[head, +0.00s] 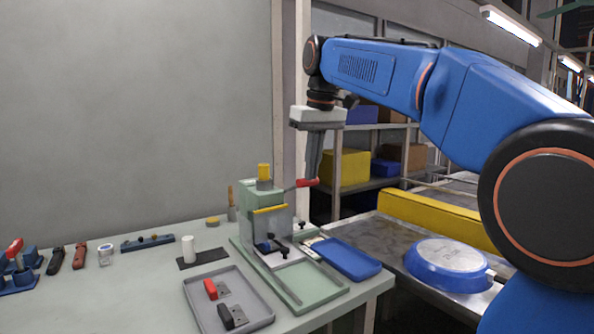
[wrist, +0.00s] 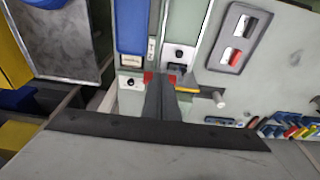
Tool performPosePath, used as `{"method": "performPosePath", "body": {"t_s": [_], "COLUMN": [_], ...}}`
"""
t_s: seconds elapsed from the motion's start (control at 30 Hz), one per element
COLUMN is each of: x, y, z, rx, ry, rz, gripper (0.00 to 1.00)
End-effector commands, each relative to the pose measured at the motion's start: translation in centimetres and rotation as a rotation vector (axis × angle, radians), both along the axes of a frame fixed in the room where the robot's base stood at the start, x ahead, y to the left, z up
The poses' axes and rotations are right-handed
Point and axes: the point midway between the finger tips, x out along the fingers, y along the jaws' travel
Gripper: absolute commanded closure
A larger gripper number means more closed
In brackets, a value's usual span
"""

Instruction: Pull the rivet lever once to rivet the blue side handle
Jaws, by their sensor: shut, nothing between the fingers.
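The green rivet press (head: 262,205) stands on the bench. Its lever ends in a red grip (head: 307,182) that sticks out to the right. My gripper (head: 312,178) points down with its fingers shut and its tips at the red grip. In the wrist view my gripper (wrist: 160,84) overlaps the grip, and red (wrist: 148,76) shows on both sides of the fingers. Whether they touch it I cannot tell. A small blue part, perhaps the blue side handle (head: 264,246), sits low in the press beside a black clamp; its exact seating is unclear.
A grey tray (head: 262,308) with red and black handles lies in front of the press. A blue tray (head: 350,262) is to its right. An upturned blue pan (head: 450,265) lies on the metal conveyor beside a yellow rail (head: 440,220). Small tools line the bench at left.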

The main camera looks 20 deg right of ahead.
Motion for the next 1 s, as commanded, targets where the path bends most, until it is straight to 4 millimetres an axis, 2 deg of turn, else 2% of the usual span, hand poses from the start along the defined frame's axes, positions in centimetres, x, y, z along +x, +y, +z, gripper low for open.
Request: {"method": "performPosePath", "body": {"t_s": [0.2,0.57,1.0], "x": [0.0,0.0,-0.3], "y": [0.0,0.0,-0.1], "z": [1.4,2.7,6.2], "rx": [0.000,0.000,0.001], "ry": [-0.001,-0.001,-0.002], "rz": [0.000,0.000,0.000], "gripper": [1.00,1.00,1.00]}}
